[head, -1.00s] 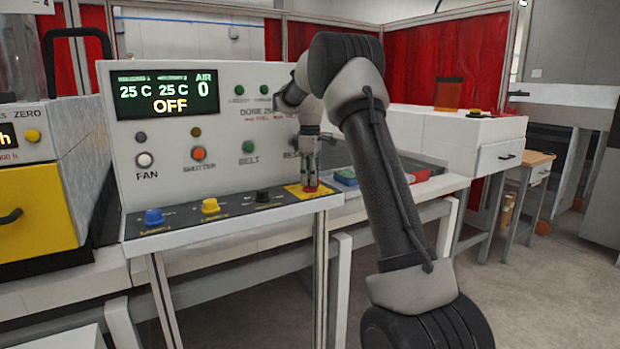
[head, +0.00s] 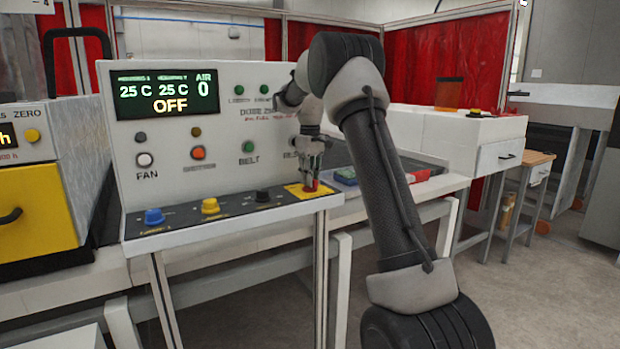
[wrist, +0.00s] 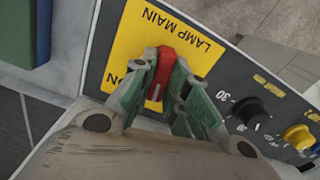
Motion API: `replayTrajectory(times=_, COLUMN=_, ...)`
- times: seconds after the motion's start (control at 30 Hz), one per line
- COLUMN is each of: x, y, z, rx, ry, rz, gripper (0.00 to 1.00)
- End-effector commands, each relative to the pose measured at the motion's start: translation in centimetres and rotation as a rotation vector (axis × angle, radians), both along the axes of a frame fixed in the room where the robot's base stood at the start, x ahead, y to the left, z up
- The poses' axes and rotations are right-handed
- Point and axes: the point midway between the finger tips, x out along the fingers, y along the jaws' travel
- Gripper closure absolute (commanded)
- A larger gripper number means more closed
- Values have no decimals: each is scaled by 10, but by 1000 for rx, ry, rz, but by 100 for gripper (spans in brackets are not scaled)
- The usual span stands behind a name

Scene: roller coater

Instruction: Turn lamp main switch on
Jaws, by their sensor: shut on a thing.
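The lamp main switch is a red knob (wrist: 164,68) on a yellow plate (wrist: 127,42) lettered LAMP MAIN. An ON label is partly visible beside it in the wrist view. My gripper (wrist: 160,88) is shut on the red knob, with one green-padded finger on each side. A white mark shows on the knob between the fingers. In the head view, my gripper (head: 311,181) reaches down to the knob at the right end of the sloped control panel (head: 235,218). The fingers hide part of the knob there. The panel's display (head: 166,93) reads OFF.
A black knob (head: 263,196), a yellow knob (head: 210,206) and a blue knob (head: 154,217) stand in a row left of the switch. Coloured buttons are on the upright panel above. A white machine (head: 425,133) stands to the right.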

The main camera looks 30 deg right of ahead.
Motion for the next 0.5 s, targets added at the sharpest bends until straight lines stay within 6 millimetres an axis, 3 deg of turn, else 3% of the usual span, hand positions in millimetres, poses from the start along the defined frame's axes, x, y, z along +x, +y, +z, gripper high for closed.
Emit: replayTrajectory(times=0.5, x=0, y=0, z=1, rx=-1, ry=-2, rz=-489, gripper=100)
